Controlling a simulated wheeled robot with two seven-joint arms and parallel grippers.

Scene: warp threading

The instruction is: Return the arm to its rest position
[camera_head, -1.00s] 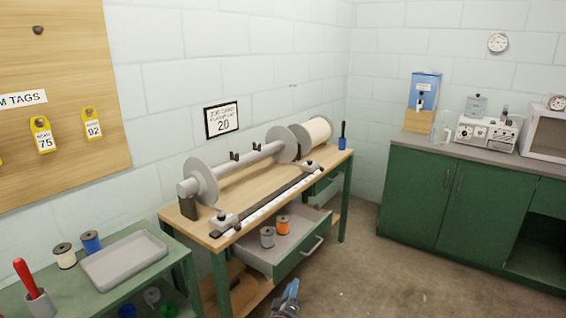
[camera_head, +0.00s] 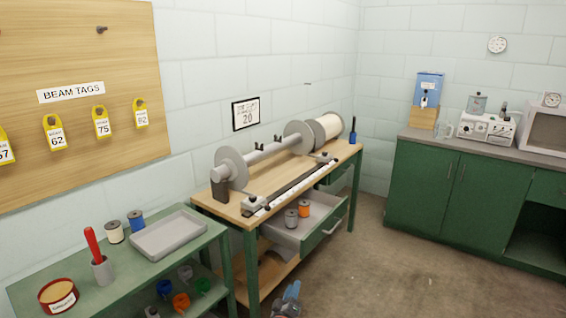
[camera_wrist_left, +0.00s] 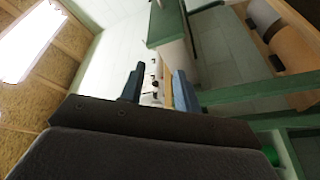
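My left gripper (camera_head: 287,298) shows at the bottom edge of the head view, in front of the workbench, low over the floor. In the left wrist view its two fingertips (camera_wrist_left: 159,88) stand apart with nothing between them, so it is open and empty. The rest of my left arm is mostly out of the head view. My right gripper is in neither view.
The wooden-topped bench (camera_head: 283,182) bears a warp beam (camera_head: 265,153). Its open drawer (camera_head: 322,233) holds a grey spool (camera_head: 291,218) and an orange spool (camera_head: 304,209). A green table (camera_head: 75,265) with a grey tray (camera_head: 168,234) stands left. Floor (camera_head: 400,275) at right is clear.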

